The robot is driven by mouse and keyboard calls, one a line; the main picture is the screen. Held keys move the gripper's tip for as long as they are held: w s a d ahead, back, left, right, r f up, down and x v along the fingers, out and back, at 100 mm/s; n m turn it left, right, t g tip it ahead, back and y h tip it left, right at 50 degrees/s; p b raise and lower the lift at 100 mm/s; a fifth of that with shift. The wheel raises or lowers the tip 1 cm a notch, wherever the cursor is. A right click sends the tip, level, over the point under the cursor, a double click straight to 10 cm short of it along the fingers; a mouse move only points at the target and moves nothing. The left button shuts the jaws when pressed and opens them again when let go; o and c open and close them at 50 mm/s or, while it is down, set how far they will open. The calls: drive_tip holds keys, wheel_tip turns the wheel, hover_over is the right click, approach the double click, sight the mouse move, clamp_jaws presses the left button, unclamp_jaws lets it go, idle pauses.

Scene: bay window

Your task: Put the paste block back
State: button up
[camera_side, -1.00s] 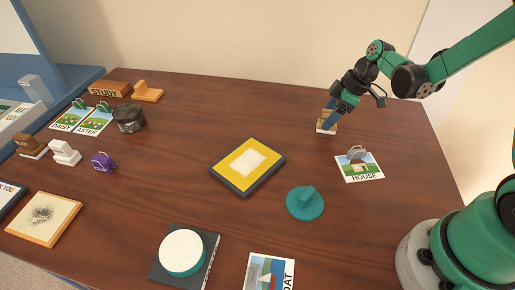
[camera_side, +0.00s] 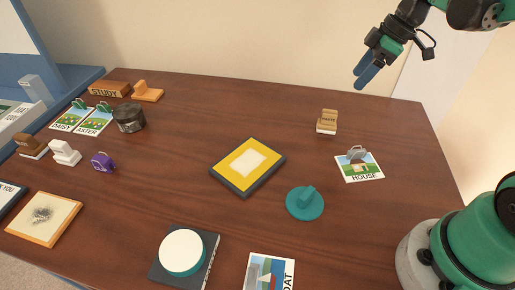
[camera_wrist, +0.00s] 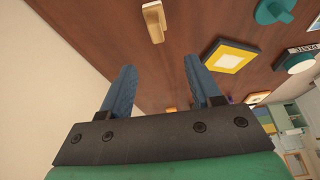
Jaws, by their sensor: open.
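The paste block (camera_side: 327,121), a small wooden stamp-like block with a dark label and a pale base, stands upright on the table near its far right edge. It also shows in the wrist view (camera_wrist: 153,22). My gripper (camera_side: 364,75) is open and empty, raised above and to the right of the block, clear of it. In the wrist view its two blue fingers (camera_wrist: 160,75) are spread with nothing between them. A dark box with a white-topped teal round (camera_side: 182,252) lies at the front; in the wrist view its side lettering seems to read PASTE.
The house card (camera_side: 360,166) with a grey clip lies just in front of the block. A teal disc with a knob (camera_side: 305,202) and a yellow pad (camera_side: 247,167) lie nearer the middle. Several stamps and a dark round tin (camera_side: 129,118) stand at left. The far middle is bare.

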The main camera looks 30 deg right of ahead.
drive_tip(key=s+a+m+t+h, duration=0.3)
drive_tip(key=s+a+m+t, duration=0.1)
drive_tip(key=a+m, duration=0.4)
drive_tip(key=shift+s+a, duration=0.7)
drive_tip(key=shift+a, duration=0.45)
